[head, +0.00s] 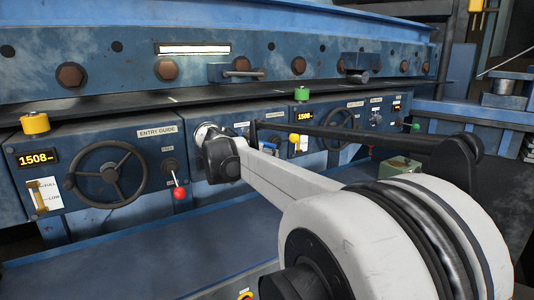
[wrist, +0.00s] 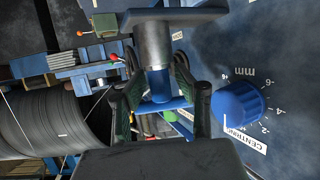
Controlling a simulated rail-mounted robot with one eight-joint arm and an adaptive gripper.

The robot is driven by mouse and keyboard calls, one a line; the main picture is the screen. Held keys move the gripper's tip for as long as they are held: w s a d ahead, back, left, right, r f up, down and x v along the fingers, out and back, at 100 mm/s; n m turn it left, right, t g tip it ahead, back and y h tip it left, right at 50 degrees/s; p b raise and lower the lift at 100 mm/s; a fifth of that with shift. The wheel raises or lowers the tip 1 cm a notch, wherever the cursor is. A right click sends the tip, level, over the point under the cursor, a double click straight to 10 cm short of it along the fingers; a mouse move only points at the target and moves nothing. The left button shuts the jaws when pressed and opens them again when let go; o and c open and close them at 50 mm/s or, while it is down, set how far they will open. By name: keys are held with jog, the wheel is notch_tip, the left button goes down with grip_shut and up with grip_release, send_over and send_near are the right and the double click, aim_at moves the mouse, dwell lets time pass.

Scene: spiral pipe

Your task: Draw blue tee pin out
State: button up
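In the wrist view, the blue tee pin (wrist: 161,86) shows as a short blue stem coming out of a steel collar, with a blue crossbar that appears to lie across its near end. My gripper (wrist: 156,92) has its two dark, green-padded fingers spread, one on each side of the blue stem. I see gaps between the stem and the fingers. I cannot tell whether a finger touches the crossbar ends. In the head view, my gripper (head: 221,158) is up against the blue control panel, and the wrist hides the pin there.
A blue knob (wrist: 238,103) with an mm scale stands on the panel to the right. In the head view, a black handwheel (head: 108,174) and a red-balled lever (head: 179,192) are left of my gripper. A blue ledge (head: 140,262) runs below the panel.

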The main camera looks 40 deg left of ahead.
grip_shut()
jog(key=shift+r, duration=0.25)
jog(key=shift+r+p, duration=1.6)
jog(key=shift+r, duration=1.35)
